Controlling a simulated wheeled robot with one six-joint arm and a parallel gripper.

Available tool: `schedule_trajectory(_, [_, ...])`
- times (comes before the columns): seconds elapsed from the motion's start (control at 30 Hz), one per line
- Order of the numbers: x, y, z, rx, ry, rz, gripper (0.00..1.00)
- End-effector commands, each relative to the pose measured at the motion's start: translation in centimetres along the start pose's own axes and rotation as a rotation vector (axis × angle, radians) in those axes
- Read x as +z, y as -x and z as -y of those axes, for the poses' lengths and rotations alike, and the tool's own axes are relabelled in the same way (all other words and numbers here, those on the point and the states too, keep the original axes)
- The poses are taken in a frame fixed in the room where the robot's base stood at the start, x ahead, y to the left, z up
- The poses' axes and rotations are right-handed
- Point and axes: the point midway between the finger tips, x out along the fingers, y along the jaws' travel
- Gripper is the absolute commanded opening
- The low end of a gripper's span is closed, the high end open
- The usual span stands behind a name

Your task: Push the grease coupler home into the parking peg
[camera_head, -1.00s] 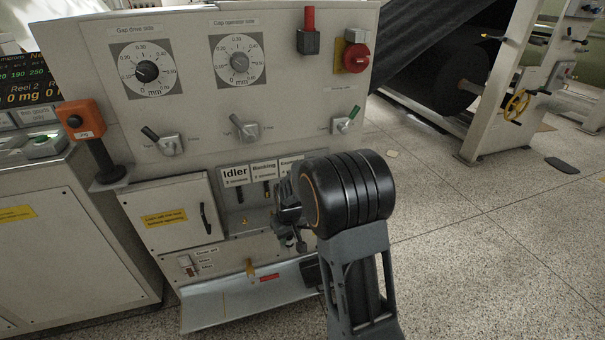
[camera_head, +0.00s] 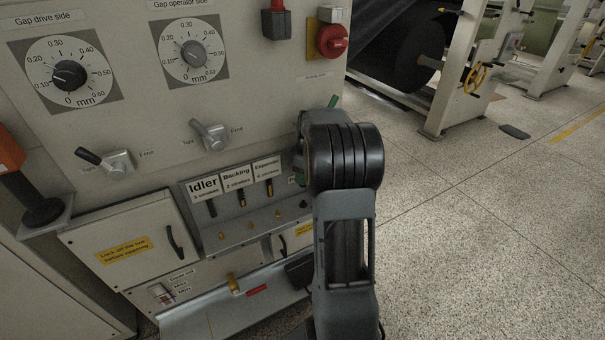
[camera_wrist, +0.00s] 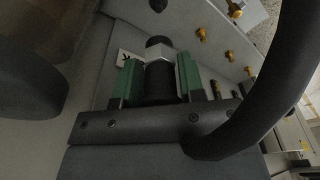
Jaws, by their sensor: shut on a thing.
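My gripper (camera_wrist: 160,82) is shut on the grease coupler (camera_wrist: 160,66), a black cylinder with a silver hexagonal collar and a dark front end. The green finger pads press on both sides of it. In the wrist view a dark stub (camera_wrist: 158,5), which looks like the parking peg, is cut by the top edge. It stands almost straight ahead of the coupler's front end, with a visible gap between them. In the head view my arm hides most of the gripper and the coupler; only a bit of green shows beside the panel.
A thick black hose (camera_wrist: 278,88) curves across the right of the wrist view. Several brass fittings (camera_wrist: 201,34) stick out of the panel beside the stub. In the head view the labelled Idler plate (camera_head: 202,186), a cabinet door (camera_head: 128,240) and a sloped tray (camera_head: 225,315) lie left of my arm.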

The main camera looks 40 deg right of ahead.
Motion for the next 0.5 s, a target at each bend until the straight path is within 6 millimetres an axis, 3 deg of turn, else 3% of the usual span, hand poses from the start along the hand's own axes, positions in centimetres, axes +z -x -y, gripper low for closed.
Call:
schedule_trajectory(0.33, [0.1,0.2,0.0,-0.001,-0.001,-0.002,0.05])
schedule_trajectory(0.5, [0.2,-1.0,0.0,-0.001,-0.001,-0.002,0.05])
